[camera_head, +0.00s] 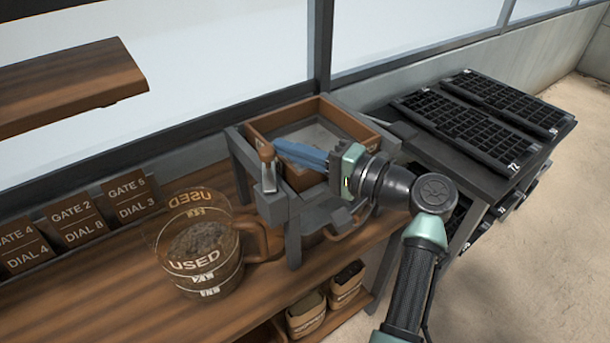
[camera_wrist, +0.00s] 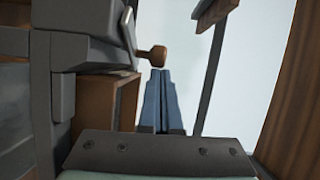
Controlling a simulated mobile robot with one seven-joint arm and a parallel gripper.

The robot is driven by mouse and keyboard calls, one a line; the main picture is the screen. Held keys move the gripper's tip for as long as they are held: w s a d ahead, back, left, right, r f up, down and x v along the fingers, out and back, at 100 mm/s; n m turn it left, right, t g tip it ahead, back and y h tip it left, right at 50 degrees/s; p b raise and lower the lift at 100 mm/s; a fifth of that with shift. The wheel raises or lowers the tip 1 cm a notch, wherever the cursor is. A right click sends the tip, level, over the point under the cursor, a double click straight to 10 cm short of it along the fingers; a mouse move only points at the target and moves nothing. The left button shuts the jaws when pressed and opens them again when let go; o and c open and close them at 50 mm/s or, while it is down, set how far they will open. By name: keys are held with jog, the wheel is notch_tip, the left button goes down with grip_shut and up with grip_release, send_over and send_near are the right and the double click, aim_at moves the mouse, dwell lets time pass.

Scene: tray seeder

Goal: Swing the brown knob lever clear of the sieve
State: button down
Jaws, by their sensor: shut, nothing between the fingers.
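The brown knob lever (camera_head: 267,152) stands upright at the front left corner of the seeder, its knob on a short grey metal arm. The sieve (camera_head: 318,132), a grey bed inside a wooden frame, lies behind and to the right of it. My gripper (camera_head: 280,147) has its long blue fingers shut and empty, reaching across the front of the sieve with the tips just right of the knob. In the wrist view the knob (camera_wrist: 152,55) sits just beyond the fingertips (camera_wrist: 161,72). I cannot tell whether they touch.
A clear jug (camera_head: 190,245) marked USED, with dark grains, stands on the wooden bench left of the seeder. Label cards (camera_head: 75,220) line the wall. Black cell trays (camera_head: 450,115) lie on the right. A wooden shelf (camera_head: 70,75) hangs upper left.

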jog(key=shift+w+a+n+g+y+b, duration=0.2)
jog(key=shift+a+n+g+y+b, duration=0.25)
jog(key=shift+g, duration=0.25)
jog(key=shift+w+d, duration=0.1)
jog(key=shift+d, duration=0.1)
dwell(1.3)
